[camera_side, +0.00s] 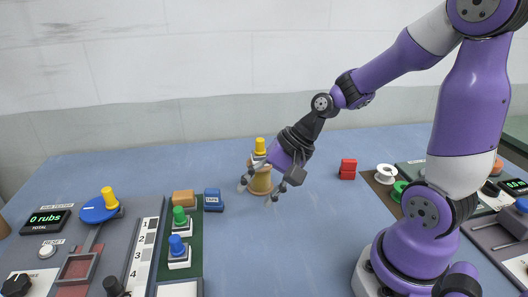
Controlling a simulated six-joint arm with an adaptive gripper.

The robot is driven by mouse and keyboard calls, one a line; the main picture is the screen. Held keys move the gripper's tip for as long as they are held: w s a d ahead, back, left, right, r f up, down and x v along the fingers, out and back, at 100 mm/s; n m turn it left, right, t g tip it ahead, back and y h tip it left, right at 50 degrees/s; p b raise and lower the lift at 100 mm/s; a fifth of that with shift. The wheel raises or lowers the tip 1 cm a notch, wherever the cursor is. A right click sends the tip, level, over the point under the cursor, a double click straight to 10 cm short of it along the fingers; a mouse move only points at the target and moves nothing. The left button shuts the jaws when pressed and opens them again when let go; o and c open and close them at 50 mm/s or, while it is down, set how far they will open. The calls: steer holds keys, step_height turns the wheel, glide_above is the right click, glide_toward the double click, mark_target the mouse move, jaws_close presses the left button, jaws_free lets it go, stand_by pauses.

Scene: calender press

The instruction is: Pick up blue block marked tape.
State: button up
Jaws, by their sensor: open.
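A small blue block (213,200) with light lettering on its front face sits on the blue table, left of centre. The lettering is too small to read for certain. My gripper (258,188) is open, to the right of the block and apart from it. Its fingers reach down beside a tan cup-like thing (262,182) with a yellow knob-shaped piece (260,147) above it. I cannot tell whether the fingers touch the tan thing.
Left of the block stand an orange block (183,198), a green piece (180,217) and a blue piece (177,246), by a grey panel (110,240). A red block (348,169) and white spool (386,172) are right. The middle front table is clear.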

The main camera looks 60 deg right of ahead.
mark_target(212, 203)
steer(key=w+f+m, duration=0.1)
steer(key=m, duration=0.1)
steer(key=m+t+y, duration=0.1)
steer(key=m, duration=0.2)
steer(key=w+d+f+m+t+y, duration=0.1)
steer(key=m, duration=0.2)
steer(key=shift+w+f, duration=0.3)
steer(key=shift+f, duration=0.05)
steer(key=d+m+t, duration=0.1)
steer(key=m, duration=0.2)
steer(key=w+d+m+t, duration=0.1)
steer(key=m, duration=0.2)
steer(key=w+d+m+t, duration=0.1)
steer(key=m+t, duration=0.1)
steer(key=m, duration=0.2)
steer(key=shift+w+f+y, duration=0.2)
steer(key=shift+f+y, duration=0.1)
steer(key=shift+f, duration=0.05)
steer(key=x, duration=1)
steer(key=shift+a, duration=0.1)
jaws_close()
